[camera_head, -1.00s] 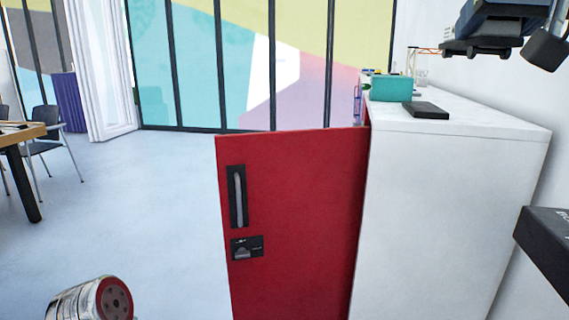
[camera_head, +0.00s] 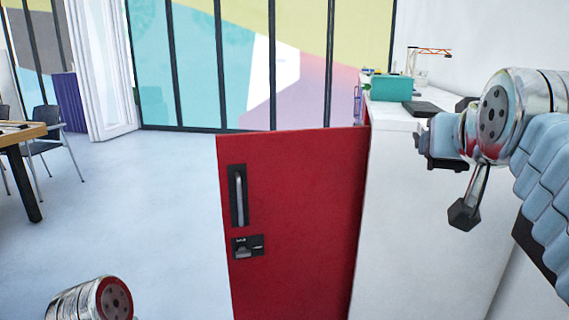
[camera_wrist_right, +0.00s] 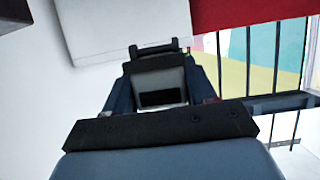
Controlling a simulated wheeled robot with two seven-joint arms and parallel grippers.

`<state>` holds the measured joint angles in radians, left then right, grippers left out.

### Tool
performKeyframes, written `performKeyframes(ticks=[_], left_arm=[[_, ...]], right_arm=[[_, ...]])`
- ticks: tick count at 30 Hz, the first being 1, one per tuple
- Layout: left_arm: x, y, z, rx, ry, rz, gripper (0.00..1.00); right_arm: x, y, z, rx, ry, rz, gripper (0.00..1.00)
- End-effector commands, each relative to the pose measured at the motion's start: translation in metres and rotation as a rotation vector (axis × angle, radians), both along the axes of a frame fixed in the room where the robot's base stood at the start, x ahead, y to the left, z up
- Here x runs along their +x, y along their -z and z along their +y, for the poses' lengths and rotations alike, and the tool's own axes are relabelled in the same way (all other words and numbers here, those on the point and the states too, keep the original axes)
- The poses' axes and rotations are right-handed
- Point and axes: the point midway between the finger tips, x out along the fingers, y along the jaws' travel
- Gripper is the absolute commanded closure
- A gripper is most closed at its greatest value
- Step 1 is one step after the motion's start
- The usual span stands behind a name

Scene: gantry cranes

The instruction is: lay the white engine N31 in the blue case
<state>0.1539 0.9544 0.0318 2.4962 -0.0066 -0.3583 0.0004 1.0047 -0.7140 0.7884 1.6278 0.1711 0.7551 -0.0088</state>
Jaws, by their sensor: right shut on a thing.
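My right gripper (camera_head: 430,145) is in front of the white counter, below the level of its top at the right of the head view. In the right wrist view its fingers (camera_wrist_right: 160,88) are shut on a pale block with a dark patch (camera_wrist_right: 160,74). I cannot read a label on it, so I cannot tell whether it is the white engine N31. A teal-blue box (camera_head: 391,88) stands at the far end of the counter top; I cannot tell whether it is the blue case. My left gripper is out of view.
A red door (camera_head: 300,220) with a handle and a latch stands at the front left of the white counter (camera_head: 405,210). A dark flat slab (camera_head: 421,107) and a small orange-armed crane (camera_head: 430,51) are on the counter. Open floor (camera_head: 150,220) lies left; a table (camera_head: 20,140) stands beyond.

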Motion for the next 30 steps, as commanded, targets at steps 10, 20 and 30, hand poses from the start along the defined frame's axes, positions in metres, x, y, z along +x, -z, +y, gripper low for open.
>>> performKeyframes(ticks=[10,20,30], left_arm=[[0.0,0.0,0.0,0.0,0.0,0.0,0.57],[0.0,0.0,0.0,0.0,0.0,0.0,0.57],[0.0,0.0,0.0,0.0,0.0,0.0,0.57]], right_arm=[[0.041,0.225,0.014,0.0,0.032,0.018,0.92],[0.072,0.384,0.024,0.001,0.052,0.011,0.92],[0.083,0.434,0.032,0.004,0.049,0.0,0.92]])
